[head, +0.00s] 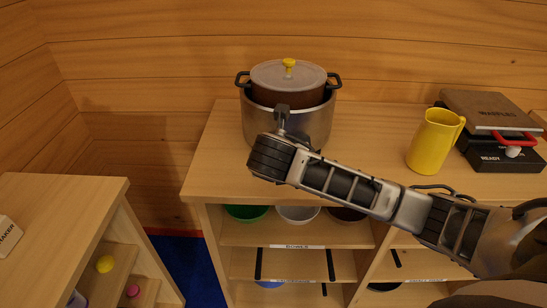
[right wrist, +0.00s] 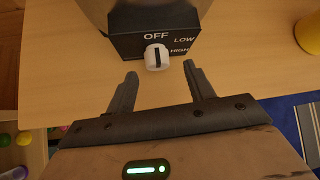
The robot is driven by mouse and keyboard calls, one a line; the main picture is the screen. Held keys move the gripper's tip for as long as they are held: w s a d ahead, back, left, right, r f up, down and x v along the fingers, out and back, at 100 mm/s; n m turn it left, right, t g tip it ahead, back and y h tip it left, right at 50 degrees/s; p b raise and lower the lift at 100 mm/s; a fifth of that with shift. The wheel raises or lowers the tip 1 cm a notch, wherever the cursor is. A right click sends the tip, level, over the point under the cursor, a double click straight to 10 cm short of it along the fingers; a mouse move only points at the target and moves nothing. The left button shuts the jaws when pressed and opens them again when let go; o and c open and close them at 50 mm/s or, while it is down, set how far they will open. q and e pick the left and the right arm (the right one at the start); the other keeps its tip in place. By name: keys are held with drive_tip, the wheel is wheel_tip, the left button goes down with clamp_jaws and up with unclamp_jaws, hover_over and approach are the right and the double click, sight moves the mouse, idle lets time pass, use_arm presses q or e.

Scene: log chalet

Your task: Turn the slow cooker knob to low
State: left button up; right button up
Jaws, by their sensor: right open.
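The slow cooker (head: 312,122) stands on the wooden counter, a silver body with a dark inner pot and a lid with a yellow handle. Its front is partly hidden by my right arm in the head view. In the right wrist view its white knob (right wrist: 157,57) sits on a black panel (right wrist: 125,45) marked OFF, LOW and HIGH. The knob's dark line points up toward OFF. My right gripper (right wrist: 160,78) is open, its two fingers on either side of the knob's line and short of it, not touching. My left gripper is not in view.
A yellow pitcher (head: 432,142) and a waffle maker (head: 490,118) stand on the counter (head: 375,128) to the right. Shelves below hold bowls (head: 298,213). Another wooden unit (head: 65,205) stands at the left. The counter left of the cooker is clear.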

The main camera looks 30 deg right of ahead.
drive_tip(key=shift+x, duration=1.75)
drive_tip(key=shift+a, duration=0.15)
drive_tip(key=c, duration=1)
drive_tip(key=shift+o, duration=0.2)
